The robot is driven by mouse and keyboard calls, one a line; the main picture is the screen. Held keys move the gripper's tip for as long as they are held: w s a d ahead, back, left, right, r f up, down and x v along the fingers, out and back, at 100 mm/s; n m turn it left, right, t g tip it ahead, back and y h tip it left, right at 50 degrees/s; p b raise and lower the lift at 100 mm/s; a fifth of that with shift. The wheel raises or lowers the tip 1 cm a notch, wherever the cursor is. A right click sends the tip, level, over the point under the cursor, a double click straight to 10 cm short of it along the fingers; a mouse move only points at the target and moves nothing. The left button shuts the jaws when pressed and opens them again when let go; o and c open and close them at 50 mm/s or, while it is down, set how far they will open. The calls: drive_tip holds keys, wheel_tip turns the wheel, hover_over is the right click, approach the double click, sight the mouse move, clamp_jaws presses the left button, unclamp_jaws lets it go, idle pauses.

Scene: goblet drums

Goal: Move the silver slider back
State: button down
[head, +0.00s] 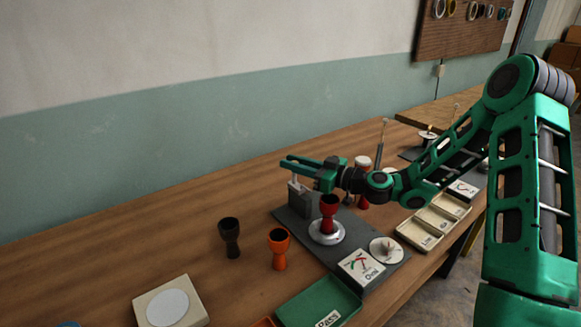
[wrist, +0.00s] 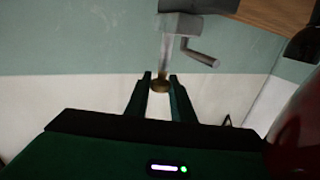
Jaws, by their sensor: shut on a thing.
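The silver slider shows in the head view as a small pale metal block with an upright post (head: 294,182), at the back left of a dark grey gauge base (head: 376,262). My gripper (head: 290,162) reaches over it from the right and is shut on the post. In the wrist view, my gripper (wrist: 160,84) has the post's brass-coloured end (wrist: 160,86) between its fingertips. The post leads to a grey metal block with a side handle (wrist: 200,52). A red goblet drum (head: 328,222) stands upright on a round silver plate (head: 327,238) in front of the slider.
A black goblet (head: 229,238) and an orange goblet (head: 279,248) stand left of the base. A green "Pass" tray (head: 310,298), a card marked "Oval" (head: 361,267) and a dial (head: 386,250) are in front.

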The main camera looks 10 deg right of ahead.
drive_tip(key=shift+w+r, duration=0.1)
drive_tip(key=shift+w, duration=0.1)
drive_tip(key=c, duration=1.6)
unclamp_jaws()
drive_tip(key=shift+w, duration=0.1)
drive_tip(key=shift+d, duration=0.1)
drive_tip(key=v, duration=1)
drive_tip(key=shift+s+d, duration=0.25)
drive_tip(key=shift+s, duration=0.05)
